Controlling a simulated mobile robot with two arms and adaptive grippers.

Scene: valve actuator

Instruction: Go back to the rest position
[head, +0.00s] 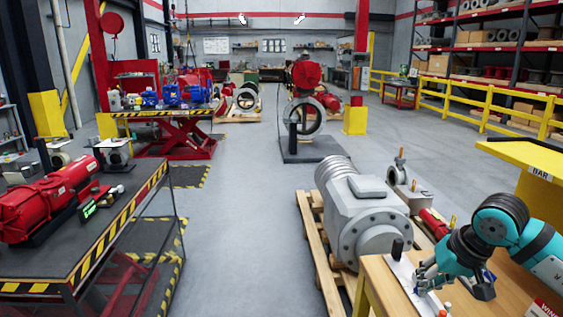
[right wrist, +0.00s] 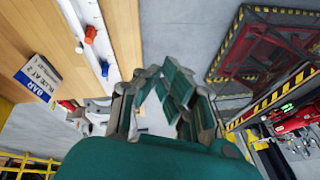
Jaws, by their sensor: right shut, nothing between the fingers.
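My right gripper (head: 424,284) is at the lower right of the head view, over the front part of a wooden table (head: 378,276). Its teal arm comes in from the right edge. In the right wrist view its fingers (right wrist: 165,92) are shut and nothing is held between them. A white strip (head: 403,272) lies on the table by the gripper; it also shows in the right wrist view (right wrist: 88,12), with a red piece (right wrist: 90,33) and a blue piece (right wrist: 104,68) on it. A red valve actuator (head: 40,203) lies on the dark cart at the left. My left gripper is out of view.
A grey housing (head: 368,212) sits on a wooden pallet (head: 318,243) just behind the table. A yellow stand (head: 535,158) is at the right. The dark cart (head: 90,245) with striped edges stands at the left. The floor between is clear.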

